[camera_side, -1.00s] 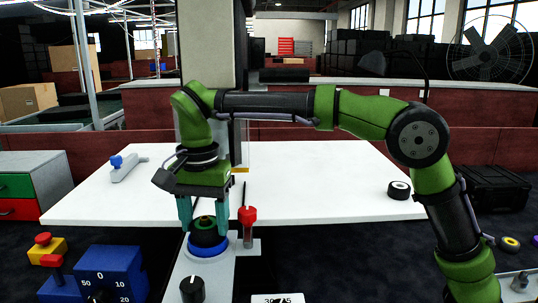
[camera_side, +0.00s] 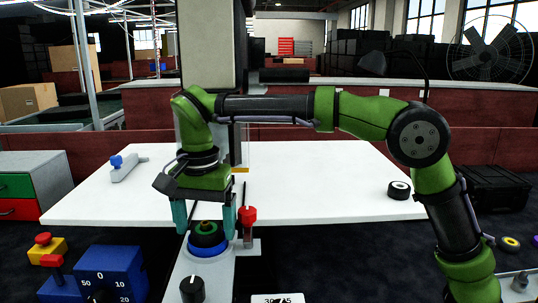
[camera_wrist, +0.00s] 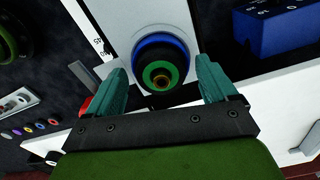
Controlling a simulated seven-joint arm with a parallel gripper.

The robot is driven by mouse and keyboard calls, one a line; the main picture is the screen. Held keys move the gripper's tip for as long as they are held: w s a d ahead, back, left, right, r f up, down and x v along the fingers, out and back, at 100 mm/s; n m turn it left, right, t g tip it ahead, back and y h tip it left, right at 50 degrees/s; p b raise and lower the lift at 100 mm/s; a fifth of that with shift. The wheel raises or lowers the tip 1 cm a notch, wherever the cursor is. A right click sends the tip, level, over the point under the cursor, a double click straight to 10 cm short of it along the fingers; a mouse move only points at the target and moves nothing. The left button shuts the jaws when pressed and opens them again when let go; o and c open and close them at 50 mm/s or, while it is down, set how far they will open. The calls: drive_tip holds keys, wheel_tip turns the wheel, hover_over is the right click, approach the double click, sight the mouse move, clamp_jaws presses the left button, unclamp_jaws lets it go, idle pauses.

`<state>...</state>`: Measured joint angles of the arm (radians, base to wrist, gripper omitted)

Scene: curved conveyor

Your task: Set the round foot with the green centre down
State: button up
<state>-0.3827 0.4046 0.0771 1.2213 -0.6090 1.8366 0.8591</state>
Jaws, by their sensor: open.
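The round foot (camera_side: 208,238) is a black disc with a green centre and a small brass-coloured stud on top. It sits on a blue ring (camera_side: 208,254) on the pale stand in the side view. The wrist view shows the foot's green centre (camera_wrist: 151,73) with the black disc around it and the blue ring (camera_wrist: 150,42) behind. My gripper (camera_side: 204,226) is open, its teal fingers on either side of the foot. In the wrist view a gap shows between the foot and each finger of my gripper (camera_wrist: 160,70).
A red-topped post (camera_side: 247,216) stands close to the right of the foot. A black knob (camera_side: 192,289) is on the stand in front. A blue dial box (camera_side: 108,268) is at the left. The white table (camera_side: 310,185) behind is mostly clear.

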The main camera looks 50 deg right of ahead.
wheel_tip(320, 180, up, 12)
idle(0.5)
idle(0.3)
drive_tip(key=s+d+n+t, duration=0.2)
drive_tip(key=s+d+n, duration=0.4)
drive_tip(key=d, duration=0.1)
drive_tip(key=s+d+f+t+y, duration=0.1)
drive_tip(key=s+d+f+t, duration=0.1)
drive_tip(key=s+d+f, duration=0.2)
drive_tip(key=s+d+f+n+t+y, duration=0.1)
drive_tip(key=s+d+f+t, duration=0.2)
drive_tip(key=s+d+f, duration=0.2)
drive_tip(key=s+f, duration=0.3)
drive_tip(key=f, duration=0.2)
drive_tip(key=shift+f, duration=0.3)
